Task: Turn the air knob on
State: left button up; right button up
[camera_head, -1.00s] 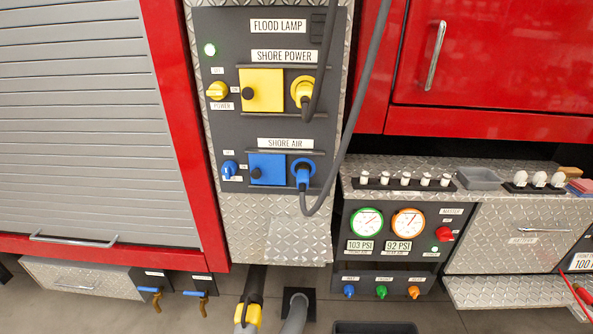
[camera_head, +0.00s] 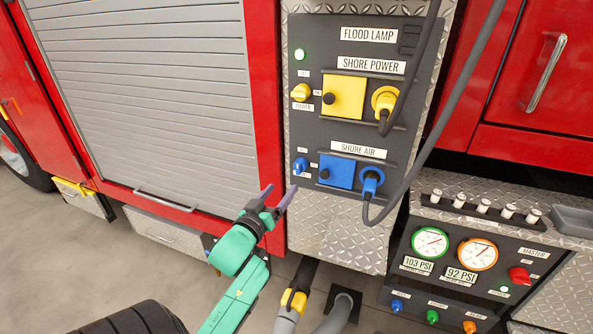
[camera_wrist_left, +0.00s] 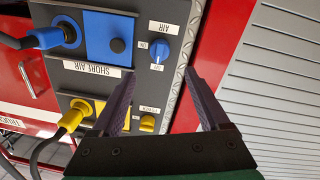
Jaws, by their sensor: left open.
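The blue air knob (camera_head: 300,165) is at the left of the SHORE AIR section on the dark panel (camera_head: 340,130). A blue cover with a dark button (camera_head: 336,172) and a blue plug (camera_head: 371,181) with a grey hose are to its right. My left gripper (camera_head: 278,191) is open and empty, below and left of the knob and apart from it in the head view. In the left wrist view the panel appears upside down. There the knob (camera_wrist_left: 157,57) shows just beyond and between the two open fingertips (camera_wrist_left: 159,78). My right gripper is not in view.
Above the air section is the yellow power knob (camera_head: 301,92) with its yellow cover (camera_head: 343,96) and plug (camera_head: 384,101). A grey shutter (camera_head: 150,90) in a red frame is at the left. A gauge panel (camera_head: 456,255) is at the lower right.

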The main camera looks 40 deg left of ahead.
aim_at(297, 170)
pick_arm(q)
jog(key=p+x, duration=0.1)
jog(key=x, duration=1)
jog(key=shift+f, duration=0.15)
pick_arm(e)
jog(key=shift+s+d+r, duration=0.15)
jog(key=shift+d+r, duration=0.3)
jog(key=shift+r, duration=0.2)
pick_arm(q)
jog(key=shift+d, duration=0.1)
jog(key=shift+c, duration=0.2)
grip_shut()
